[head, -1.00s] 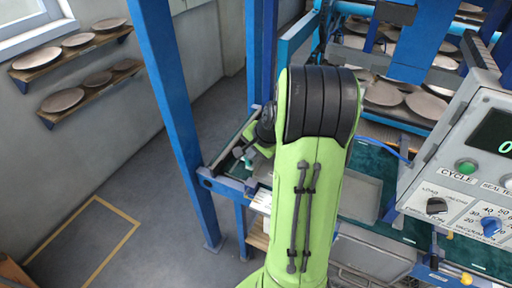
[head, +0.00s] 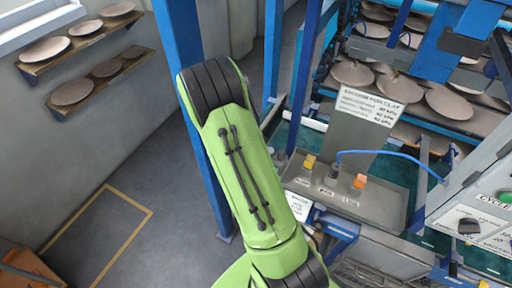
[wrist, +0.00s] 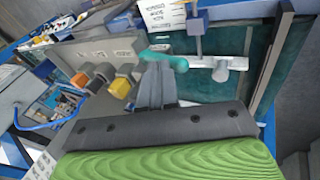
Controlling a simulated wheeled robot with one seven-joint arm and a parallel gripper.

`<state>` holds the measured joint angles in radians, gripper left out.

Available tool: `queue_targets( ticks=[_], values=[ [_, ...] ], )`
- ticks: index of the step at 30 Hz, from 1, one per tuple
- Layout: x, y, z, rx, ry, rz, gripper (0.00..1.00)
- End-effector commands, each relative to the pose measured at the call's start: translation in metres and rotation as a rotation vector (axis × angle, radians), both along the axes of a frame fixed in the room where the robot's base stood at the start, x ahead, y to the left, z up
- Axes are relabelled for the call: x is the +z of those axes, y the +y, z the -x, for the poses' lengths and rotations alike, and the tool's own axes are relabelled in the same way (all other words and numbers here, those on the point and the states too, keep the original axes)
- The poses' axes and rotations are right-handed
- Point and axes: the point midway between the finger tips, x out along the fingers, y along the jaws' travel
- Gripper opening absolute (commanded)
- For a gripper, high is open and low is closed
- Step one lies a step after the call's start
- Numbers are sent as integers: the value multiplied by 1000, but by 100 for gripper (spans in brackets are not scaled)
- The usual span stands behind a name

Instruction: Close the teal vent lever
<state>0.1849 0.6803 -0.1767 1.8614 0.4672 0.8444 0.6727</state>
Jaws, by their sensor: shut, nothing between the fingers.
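The teal vent lever shows in the wrist view as a teal grip (wrist: 166,60) on a pale bar that runs right to a whitish pivot end (wrist: 222,68). The bar lies roughly level in the picture, in front of a dark teal panel. My gripper (wrist: 155,68) is shut and empty. Its grey fingertips are right at the teal grip; I cannot tell whether they touch it. In the head view my green arm hides the gripper, and I cannot make out the lever there.
A blue post (head: 195,125) stands beside my arm. Clay plates (head: 352,73) fill the rack. The control box (head: 480,200) is at right.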

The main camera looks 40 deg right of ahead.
Motion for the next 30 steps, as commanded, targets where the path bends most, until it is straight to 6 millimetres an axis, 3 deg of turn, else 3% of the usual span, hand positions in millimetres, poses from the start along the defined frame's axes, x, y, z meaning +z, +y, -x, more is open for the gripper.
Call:
queue_targets(
  ticks=[12,30],
  values=[
    [-15,2,-5,0,34,12,0],
    [-19,4,-6,4,35,7,0]
  ],
)
